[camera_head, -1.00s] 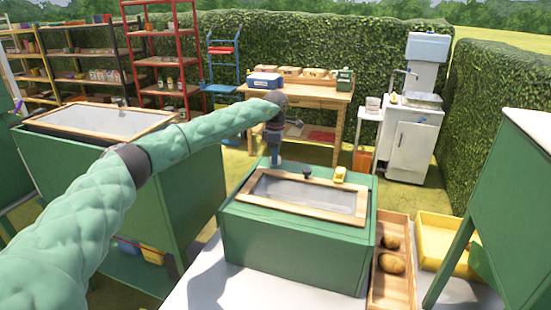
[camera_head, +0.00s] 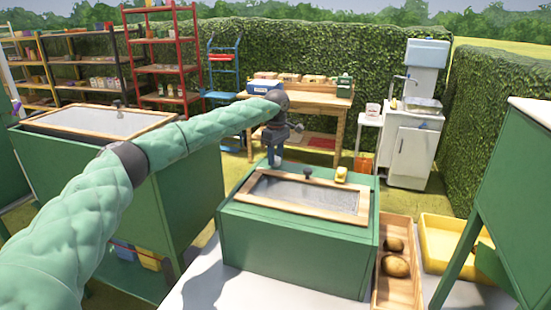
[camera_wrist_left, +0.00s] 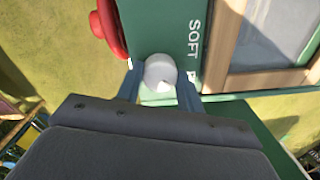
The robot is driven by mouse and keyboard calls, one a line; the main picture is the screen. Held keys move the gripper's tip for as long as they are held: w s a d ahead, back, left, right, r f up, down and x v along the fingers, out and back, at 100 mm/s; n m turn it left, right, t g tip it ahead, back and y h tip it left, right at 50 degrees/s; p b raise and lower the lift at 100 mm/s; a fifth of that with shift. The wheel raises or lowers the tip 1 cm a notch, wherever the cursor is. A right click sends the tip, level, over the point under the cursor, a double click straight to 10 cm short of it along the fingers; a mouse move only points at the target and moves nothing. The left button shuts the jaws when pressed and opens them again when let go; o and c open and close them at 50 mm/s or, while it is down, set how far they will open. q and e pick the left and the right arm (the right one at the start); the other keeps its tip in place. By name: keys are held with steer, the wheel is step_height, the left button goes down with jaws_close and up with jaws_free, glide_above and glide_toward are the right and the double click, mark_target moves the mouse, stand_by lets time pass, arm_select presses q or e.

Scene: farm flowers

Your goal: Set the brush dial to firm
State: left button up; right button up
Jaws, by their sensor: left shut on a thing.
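The green box (camera_head: 290,250) with a wood-framed grey panel (camera_head: 300,193) on top stands on a pale table. In the left wrist view, a round white dial (camera_wrist_left: 160,72) sits on its green top, beside the word SOFT. Other lettering is mostly hidden by a finger. My left gripper (camera_head: 274,160) reaches down at the back left corner of the box. In the left wrist view its fingers (camera_wrist_left: 160,88) are on either side of the dial, shut on it. My right gripper is not in view.
A black knob (camera_head: 308,172) and a small yellow object (camera_head: 341,174) are at the box's back edge. A wooden tray (camera_head: 383,298) with potatoes and a yellow bin (camera_head: 448,232) lie to the right. A red part (camera_wrist_left: 108,28) sticks out near the dial.

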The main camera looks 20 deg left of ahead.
mark_target(276, 157)
arm_select(q)
steer(key=shift+r, duration=0.15)
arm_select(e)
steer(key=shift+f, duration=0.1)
arm_select(q)
steer(key=o, duration=1)
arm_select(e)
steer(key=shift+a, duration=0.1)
arm_select(q)
steer(key=shift+w+r, duration=0.1)
steer(key=shift+r, duration=0.55)
step_height(276, 157, up, 6)
steer(key=shift+w+f+b, duration=0.1)
steer(key=shift+b, duration=0.75)
steer(key=shift+r, duration=0.25)
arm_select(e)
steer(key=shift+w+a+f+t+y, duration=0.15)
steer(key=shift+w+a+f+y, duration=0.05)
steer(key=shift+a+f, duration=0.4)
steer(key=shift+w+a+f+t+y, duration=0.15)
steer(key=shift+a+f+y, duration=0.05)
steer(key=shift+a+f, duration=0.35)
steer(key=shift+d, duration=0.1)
